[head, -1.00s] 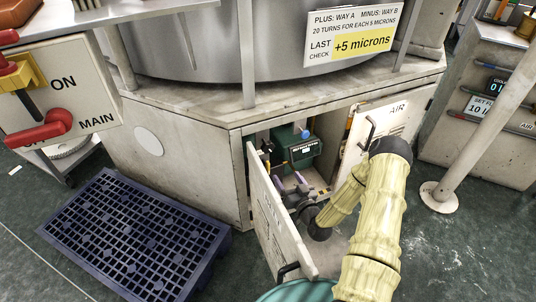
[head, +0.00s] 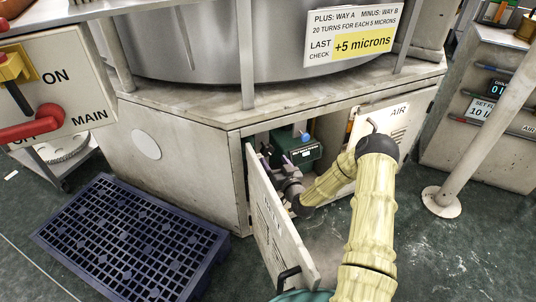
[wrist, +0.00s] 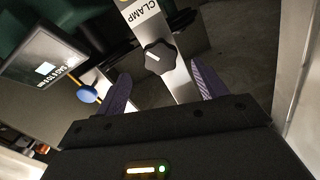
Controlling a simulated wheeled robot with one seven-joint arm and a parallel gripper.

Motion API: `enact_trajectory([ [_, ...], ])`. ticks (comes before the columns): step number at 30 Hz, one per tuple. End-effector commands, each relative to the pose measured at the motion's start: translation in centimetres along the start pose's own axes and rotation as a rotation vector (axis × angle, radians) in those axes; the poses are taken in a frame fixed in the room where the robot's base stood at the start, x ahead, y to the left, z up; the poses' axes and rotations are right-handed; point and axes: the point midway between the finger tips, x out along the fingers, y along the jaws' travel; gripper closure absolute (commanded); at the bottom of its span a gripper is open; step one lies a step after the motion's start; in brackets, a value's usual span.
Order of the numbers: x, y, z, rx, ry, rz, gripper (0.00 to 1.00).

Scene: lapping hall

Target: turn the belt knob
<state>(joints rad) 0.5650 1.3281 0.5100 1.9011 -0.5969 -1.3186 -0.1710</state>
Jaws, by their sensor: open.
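No knob that I can read is marked belt. In the wrist view a black knob (wrist: 158,56) with a white pointer line sits on a pale bar marked CLAMP (wrist: 137,15). My gripper (wrist: 160,72) is open, with its purple fingers apart on either side of the bar, below and around the knob's sides. I cannot tell whether they touch it. A blue knob (wrist: 87,95) is left of the left finger, beside a dark box with a label. In the head view a green box (head: 311,150) with a blue knob (head: 304,136) is in the cabinet. My gripper (head: 276,158) is left of it, partly hidden.
The left cabinet door (head: 280,235) stands open near my arm, and the AIR door (head: 385,128) is open on the right. A blue grid platform (head: 130,240) lies on the floor at left. Red switch handles (head: 35,130) are at upper left.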

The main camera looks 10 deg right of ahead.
Motion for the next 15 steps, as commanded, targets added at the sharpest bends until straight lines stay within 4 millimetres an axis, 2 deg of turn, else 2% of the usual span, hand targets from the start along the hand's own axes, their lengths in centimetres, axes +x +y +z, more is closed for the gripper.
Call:
enact_trajectory([
  [3, 2.2, 0.0, 0.3, 0.000, 0.003, -0.001, 0.29],
  [9, 5.4, 0.1, 0.2, 0.000, 0.002, 0.000, 0.29],
  [15, 6.8, 0.2, 0.0, 0.001, 0.001, 0.003, 0.29],
])
